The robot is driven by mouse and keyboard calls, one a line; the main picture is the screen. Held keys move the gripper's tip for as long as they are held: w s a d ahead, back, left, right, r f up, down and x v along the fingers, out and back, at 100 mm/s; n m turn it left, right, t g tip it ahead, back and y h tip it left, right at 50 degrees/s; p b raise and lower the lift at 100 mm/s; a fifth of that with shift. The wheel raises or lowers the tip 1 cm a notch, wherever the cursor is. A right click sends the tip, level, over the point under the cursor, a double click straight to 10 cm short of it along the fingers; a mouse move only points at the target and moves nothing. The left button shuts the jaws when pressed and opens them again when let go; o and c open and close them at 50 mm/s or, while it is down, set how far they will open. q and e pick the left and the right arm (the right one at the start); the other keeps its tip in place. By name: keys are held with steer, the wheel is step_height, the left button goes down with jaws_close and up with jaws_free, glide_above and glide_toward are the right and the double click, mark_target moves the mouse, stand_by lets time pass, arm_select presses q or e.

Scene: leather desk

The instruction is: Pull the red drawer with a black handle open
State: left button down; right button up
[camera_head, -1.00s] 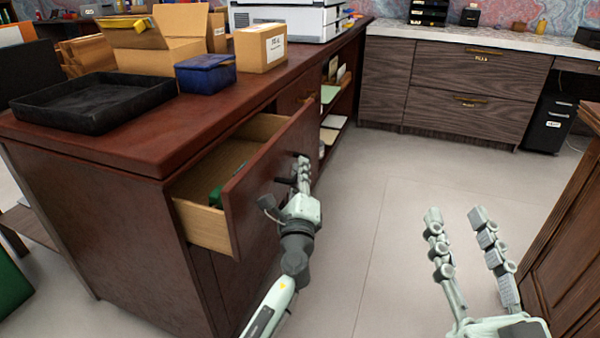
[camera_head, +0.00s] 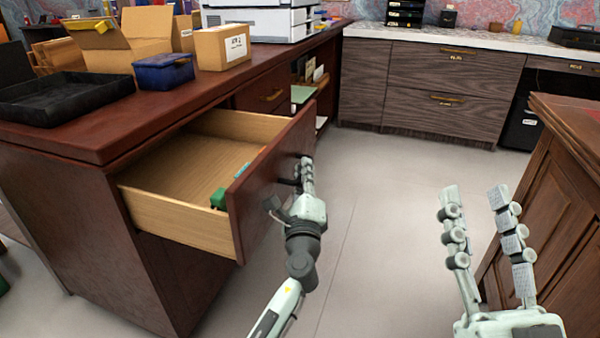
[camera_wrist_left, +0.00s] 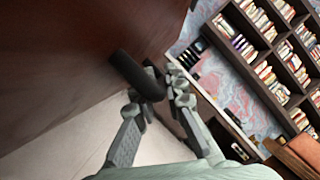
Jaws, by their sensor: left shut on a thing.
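The red drawer (camera_head: 262,186) stands well out of the dark red desk, and its light wooden inside shows. A green thing (camera_head: 218,199) and a small blue thing lie inside near its front. The black handle (camera_wrist_left: 137,76) shows in the left wrist view, between the fingers of my left gripper (camera_wrist_left: 160,103). In the head view my left gripper (camera_head: 306,178) is at the drawer front, shut on the handle, which it mostly hides. My right gripper (camera_head: 480,200) is open and empty, apart from the drawer, over the floor at the right.
The desk top holds a black tray (camera_head: 60,97), a blue box (camera_head: 163,71) and cardboard boxes (camera_head: 222,46). A wooden cabinet (camera_head: 550,180) stands close at the right. Grey cabinets (camera_head: 440,85) stand at the back. The floor between is clear.

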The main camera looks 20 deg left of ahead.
arm_select(q)
steer(key=shift+d, duration=0.45)
arm_select(e)
steer(key=shift+d+r, duration=0.25)
steer(key=shift+d, duration=0.15)
arm_select(q)
steer(key=c, duration=1.6)
jaws_free()
arm_select(e)
steer(key=shift+s, duration=0.1)
arm_select(q)
steer(key=shift+o, duration=0.2)
arm_select(e)
steer(key=shift+r, duration=0.1)
arm_select(q)
steer(key=shift+s, duration=0.1)
steer(key=v, duration=1.2)
